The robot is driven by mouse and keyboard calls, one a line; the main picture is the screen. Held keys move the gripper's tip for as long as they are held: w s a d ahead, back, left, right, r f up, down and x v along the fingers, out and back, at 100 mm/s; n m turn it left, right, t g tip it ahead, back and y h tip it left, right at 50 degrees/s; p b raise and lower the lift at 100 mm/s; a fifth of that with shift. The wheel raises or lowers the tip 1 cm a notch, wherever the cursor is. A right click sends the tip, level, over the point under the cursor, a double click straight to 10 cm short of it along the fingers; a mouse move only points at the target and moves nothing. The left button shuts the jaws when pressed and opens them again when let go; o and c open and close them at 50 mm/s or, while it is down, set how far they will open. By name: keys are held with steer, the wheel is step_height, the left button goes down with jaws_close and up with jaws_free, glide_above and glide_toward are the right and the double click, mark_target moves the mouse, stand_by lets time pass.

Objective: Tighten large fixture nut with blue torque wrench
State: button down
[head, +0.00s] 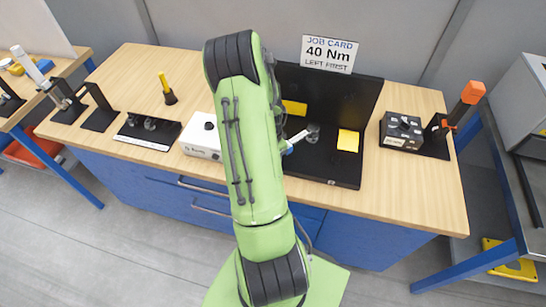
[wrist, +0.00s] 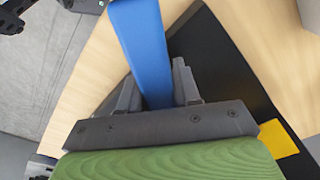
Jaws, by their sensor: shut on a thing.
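My gripper (wrist: 158,88) is shut on the blue torque wrench (wrist: 142,45), whose flat blue handle runs up between the fingers in the wrist view. In the head view my green arm hides the gripper and most of the wrench. A small blue piece and pale shaft of it (head: 296,139) show just right of the arm. The shaft points up and right towards a grey round nut (head: 313,132) on the black fixture plate (head: 318,165). I cannot tell whether the wrench touches the nut. Any other nut is hidden behind the arm.
A job card (head: 329,53) reads 40 Nm, left first. A black knobbed box (head: 403,130) and an orange-handled tool (head: 473,92) stand right. A white box (head: 202,138), black tray (head: 147,132) and yellow-handled tool (head: 167,89) stand left. The bench's front right is clear.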

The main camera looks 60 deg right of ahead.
steer(key=shift+w+d+m, duration=0.45)
steer(key=shift+w+m, duration=0.25)
steer(key=shift+w, duration=0.1)
stand_by(0.5)
steer(key=shift+s+a+n+b, duration=0.2)
steer(key=shift+s+n+b, duration=0.1)
steer(key=shift+s+b, duration=0.15)
steer(key=shift+w+r, duration=0.1)
